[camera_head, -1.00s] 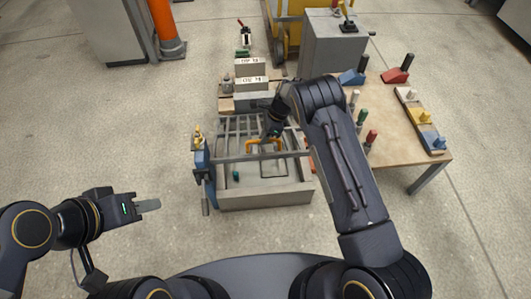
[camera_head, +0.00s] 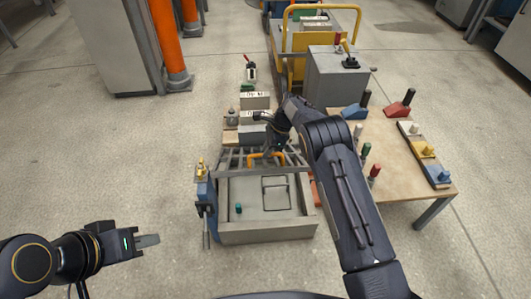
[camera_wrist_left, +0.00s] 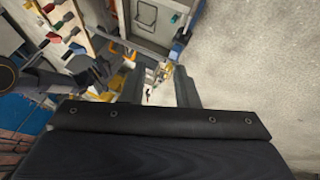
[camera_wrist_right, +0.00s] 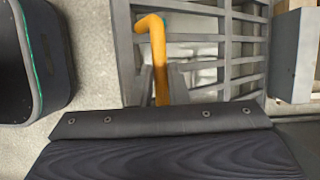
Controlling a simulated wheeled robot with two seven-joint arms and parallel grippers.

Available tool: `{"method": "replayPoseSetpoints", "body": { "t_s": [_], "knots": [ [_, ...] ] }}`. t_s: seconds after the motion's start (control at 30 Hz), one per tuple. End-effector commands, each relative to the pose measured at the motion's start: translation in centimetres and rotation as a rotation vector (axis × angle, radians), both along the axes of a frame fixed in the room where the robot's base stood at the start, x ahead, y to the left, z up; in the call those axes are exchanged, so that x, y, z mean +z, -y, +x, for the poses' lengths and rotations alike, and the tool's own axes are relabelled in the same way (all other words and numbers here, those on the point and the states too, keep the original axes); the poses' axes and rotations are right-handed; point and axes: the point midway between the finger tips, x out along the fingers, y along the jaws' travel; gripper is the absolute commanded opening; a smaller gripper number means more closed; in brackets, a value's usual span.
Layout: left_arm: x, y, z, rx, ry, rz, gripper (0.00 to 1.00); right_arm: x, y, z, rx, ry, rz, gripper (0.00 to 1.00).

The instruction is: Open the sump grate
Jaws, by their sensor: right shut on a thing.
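The sump is a grey box (camera_head: 268,232) on the floor in the middle of the head view. Its inside shows a rectangular outline and a small green piece (camera_head: 238,209). The barred grate (camera_head: 232,160) stands raised at the sump's far side, clear of most of the opening; its exact tilt is hard to tell. My right gripper (camera_wrist_right: 165,82) is shut on the grate's orange handle (camera_head: 266,157), which also shows in the right wrist view (camera_wrist_right: 150,25). My left gripper (camera_head: 148,240) is open and empty, left of and apart from the sump.
Grey blocks (camera_head: 253,133) stand behind the grate. A wooden table (camera_head: 400,175) with coloured pieces is at the right, and a grey cabinet (camera_head: 335,75) behind.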

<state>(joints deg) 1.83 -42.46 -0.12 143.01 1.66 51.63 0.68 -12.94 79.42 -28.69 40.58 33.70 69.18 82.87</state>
Motion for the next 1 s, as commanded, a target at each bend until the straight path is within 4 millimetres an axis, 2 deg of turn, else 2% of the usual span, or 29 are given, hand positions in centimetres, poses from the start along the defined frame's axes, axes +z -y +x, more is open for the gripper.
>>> {"method": "replayPoseSetpoints", "body": {
  "t_s": [0.03, 0.2, 0.37, 0.57, 0.77, 0.87, 1.0],
  "knots": [
    [-0.2, -0.1, 0.1, -0.01, -0.003, 0.011, 0.21, -0.4, 0.2, 0.6, -0.009, 0.023, -0.006, 0.0],
    [-1.0, -1.2, 1.6, -0.136, -0.026, 0.154, 0.0, -0.5, 0.2, 0.5, -0.009, 0.022, -0.006, 0.0],
    [-2.5, -2.8, 4.9, -0.406, -0.051, 0.419, 0.0, -0.5, 0.2, 0.5, -0.009, 0.022, -0.006, 0.0],
    [-4.6, -3.3, 10.8, -0.83, -0.048, 0.761, 0.0, -0.5, 0.2, 0.5, -0.009, 0.022, -0.006, 0.0],
    [-7.4, -0.9, 17.2, -1.301, -0.003, 1.067, 0.0, -0.5, 0.2, 0.5, -0.009, 0.022, -0.006, 0.0],
    [-9.3, 1.5, 20.1, -1.552, 0.038, 1.207, 0.0, -0.5, 0.2, 0.5, -0.009, 0.022, -0.006, 0.0],
    [-12.7, 5.9, 23.6, -1.914, 0.12, 1.386, 0.0, -0.5, 0.2, 0.5, -0.009, 0.022, -0.006, 0.0]
  ]
}}
